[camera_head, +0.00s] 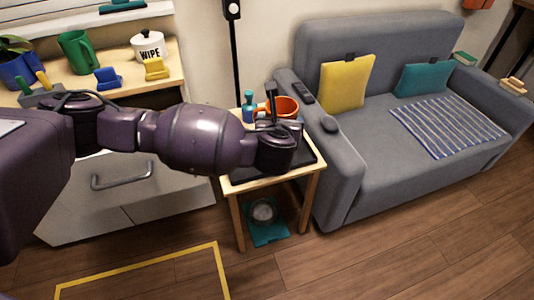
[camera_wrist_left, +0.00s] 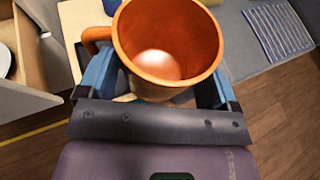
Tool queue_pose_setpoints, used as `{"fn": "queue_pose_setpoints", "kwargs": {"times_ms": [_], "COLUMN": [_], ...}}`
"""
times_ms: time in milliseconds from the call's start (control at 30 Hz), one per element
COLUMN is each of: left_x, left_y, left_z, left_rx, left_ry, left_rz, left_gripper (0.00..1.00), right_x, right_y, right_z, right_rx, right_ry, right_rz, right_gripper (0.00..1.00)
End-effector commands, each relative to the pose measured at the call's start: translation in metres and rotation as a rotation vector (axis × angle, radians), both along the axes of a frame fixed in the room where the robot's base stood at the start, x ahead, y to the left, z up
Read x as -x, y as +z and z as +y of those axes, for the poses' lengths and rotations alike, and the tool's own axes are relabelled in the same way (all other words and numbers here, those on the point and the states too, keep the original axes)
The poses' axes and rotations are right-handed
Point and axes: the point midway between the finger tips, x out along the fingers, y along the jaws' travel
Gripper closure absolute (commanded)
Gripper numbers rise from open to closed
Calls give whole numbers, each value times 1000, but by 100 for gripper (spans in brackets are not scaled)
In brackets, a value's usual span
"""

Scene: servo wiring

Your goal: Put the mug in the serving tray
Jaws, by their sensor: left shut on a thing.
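An orange mug (camera_head: 288,105) is above the small wooden side table in the head view, partly behind my left gripper (camera_head: 277,112). In the left wrist view the mug (camera_wrist_left: 168,45) is upright, its open mouth facing the camera and its handle to the left. The blue fingers of my left gripper (camera_wrist_left: 157,84) are shut on it, one on each side. A dark serving tray (camera_head: 309,157) lies on the side table, largely hidden by my gripper and wrist. Whether the mug touches the tray cannot be told. My right gripper is not in view.
A teal bottle (camera_head: 248,106) stands at the back left of the side table (camera_head: 236,188). A cabinet counter (camera_head: 117,64) with several items is on the left.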

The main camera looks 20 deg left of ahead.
Motion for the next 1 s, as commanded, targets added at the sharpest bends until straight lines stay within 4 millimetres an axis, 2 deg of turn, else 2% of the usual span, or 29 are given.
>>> {"fn": "queue_pose_setpoints", "kwargs": {"times_ms": [33,200,300,400,567,733,1000], "left_x": [-8,-30,-38,-42,-44,-42,-42], "left_y": [-5,-12,-15,-16,-27,-67,-127], "left_z": [20,74,99,115,125,125,125], "left_rx": [0,-1,1,0,2,2,1], "left_ry": [16,40,51,60,64,64,64], "left_rz": [5,4,2,1,4,15,16], "left_gripper": [48,48,48,48,48,48,48], "right_x": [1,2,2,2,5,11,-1], "right_y": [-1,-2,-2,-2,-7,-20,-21], "right_z": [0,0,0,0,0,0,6], "right_rx": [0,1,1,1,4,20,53], "right_ry": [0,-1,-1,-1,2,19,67], "right_rz": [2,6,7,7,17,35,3], "right_gripper": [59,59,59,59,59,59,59]}}
